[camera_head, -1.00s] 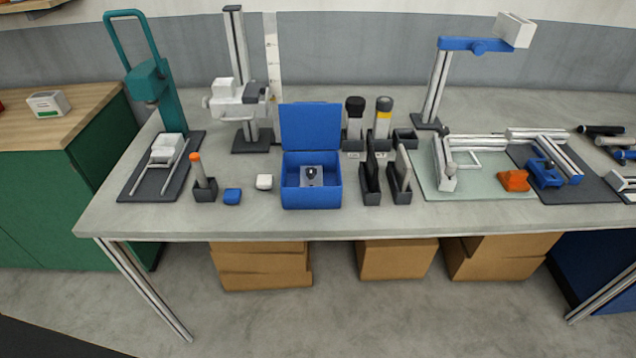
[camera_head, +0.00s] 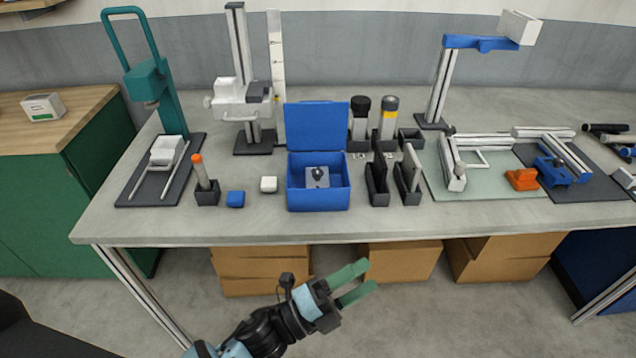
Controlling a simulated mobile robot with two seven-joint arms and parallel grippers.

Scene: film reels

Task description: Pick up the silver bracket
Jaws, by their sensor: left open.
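A small silver bracket (camera_head: 317,177) with a dark round spot lies inside the open blue box (camera_head: 319,198) on the workbench. The box's lid stands upright at its back. My left gripper (camera_head: 361,283) has green fingers and is open and empty. It is in front of the bench's front edge, below and slightly right of the blue box in the picture, well apart from the bracket. My right gripper is not in view.
A teal press (camera_head: 152,85) stands far left. The front strip of the bench is clear.

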